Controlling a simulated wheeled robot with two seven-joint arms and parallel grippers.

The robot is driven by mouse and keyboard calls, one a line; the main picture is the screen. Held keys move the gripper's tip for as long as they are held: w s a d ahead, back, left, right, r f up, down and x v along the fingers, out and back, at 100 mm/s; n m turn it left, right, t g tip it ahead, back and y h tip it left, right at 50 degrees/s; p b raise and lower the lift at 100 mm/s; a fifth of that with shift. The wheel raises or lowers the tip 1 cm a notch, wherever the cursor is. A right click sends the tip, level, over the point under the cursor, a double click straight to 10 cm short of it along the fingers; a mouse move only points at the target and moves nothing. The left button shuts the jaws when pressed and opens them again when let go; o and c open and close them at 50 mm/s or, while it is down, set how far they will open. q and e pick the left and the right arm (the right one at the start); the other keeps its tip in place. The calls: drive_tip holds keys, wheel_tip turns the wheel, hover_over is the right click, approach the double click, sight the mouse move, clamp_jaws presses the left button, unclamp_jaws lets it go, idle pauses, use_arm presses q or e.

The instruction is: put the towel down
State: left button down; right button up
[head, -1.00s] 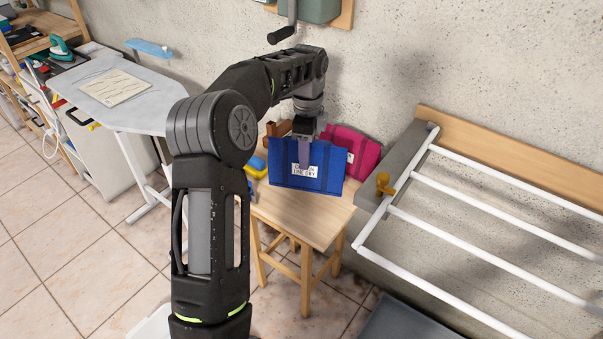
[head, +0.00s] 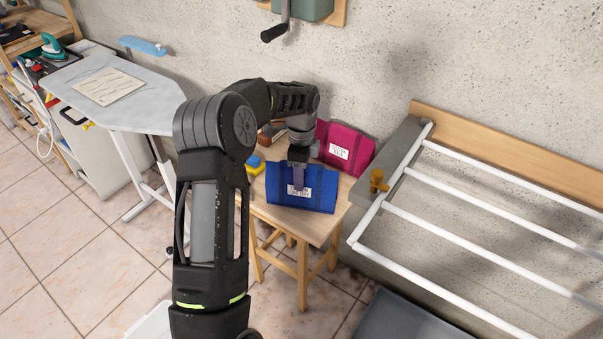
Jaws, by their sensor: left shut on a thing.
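The blue towel (head: 275,199) carries a white printed label and is held upright or slightly tilted over the front part of the wooden stool top (head: 310,226). My left gripper (head: 298,184) comes down from above and is shut on it, its fingers covering part of the label. The towel's lower edge is at or just above the stool top; I cannot tell whether it touches. My right gripper is not in view.
A magenta cloth item (head: 358,154) with a white label stands behind the towel, near the wall. A yellow and blue item (head: 256,164) lies at the stool's left edge. A white drying rack (head: 470,230) is at the right, an ironing board (head: 140,108) at the left.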

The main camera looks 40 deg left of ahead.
use_arm(q)
drive_tip(key=shift+f, duration=0.15)
drive_tip(key=c, duration=0.7)
unclamp_jaws()
wheel_tip(320, 180, up, 12)
drive_tip(key=shift+r+b, duration=0.15)
drive_tip(key=shift+b, duration=0.35)
